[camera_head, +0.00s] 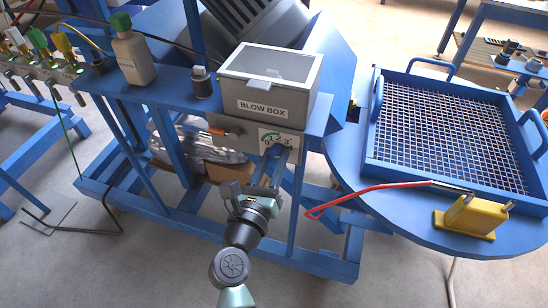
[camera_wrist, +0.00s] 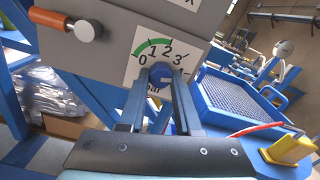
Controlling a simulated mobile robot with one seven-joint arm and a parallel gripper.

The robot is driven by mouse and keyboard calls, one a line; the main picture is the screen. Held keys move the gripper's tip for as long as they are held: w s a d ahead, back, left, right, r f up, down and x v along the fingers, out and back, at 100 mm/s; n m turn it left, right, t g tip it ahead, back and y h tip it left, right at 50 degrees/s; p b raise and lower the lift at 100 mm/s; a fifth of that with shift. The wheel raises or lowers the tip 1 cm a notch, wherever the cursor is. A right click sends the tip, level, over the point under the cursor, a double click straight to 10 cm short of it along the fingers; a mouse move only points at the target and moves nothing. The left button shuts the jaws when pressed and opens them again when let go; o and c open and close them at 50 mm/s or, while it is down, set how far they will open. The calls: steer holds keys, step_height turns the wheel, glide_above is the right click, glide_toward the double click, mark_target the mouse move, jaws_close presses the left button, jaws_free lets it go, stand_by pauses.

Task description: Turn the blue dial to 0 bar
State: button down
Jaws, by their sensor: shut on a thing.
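The plate also shows in the head view (camera_head: 277,138). My gripper (camera_wrist: 161,80) is shut on the blue dial, with one finger on each side of it. In the head view my gripper (camera_head: 271,160) reaches up to the panel from below, and its fingers hide most of the dial. The dial's pointer direction cannot be told.
An orange-handled knob (camera_wrist: 84,30) sticks out of the panel left of the scale. The blow box (camera_head: 268,85) stands above. A bottle (camera_head: 133,58) stands left.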

steer(key=shift+r+n+p, duration=0.1)
steer(key=shift+n+p, duration=0.2)
steer(key=shift+p, duration=0.05)
steer(key=shift+r+n+p, duration=0.15)
steer(key=shift+n+p, duration=0.85)
steer(key=shift+p, duration=0.1)
steer(key=n+p, duration=0.7)
steer(key=n, duration=0.2)
steer(key=shift+d+n+p, duration=0.1)
steer(key=shift+n+p, duration=0.2)
steer(key=shift+p, duration=0.05)
steer(key=shift+s+n+p, duration=0.1)
steer(key=shift+n+p, duration=0.65)
steer(key=shift+n, duration=0.55)
steer(key=c, duration=0.6)
jaws_free()
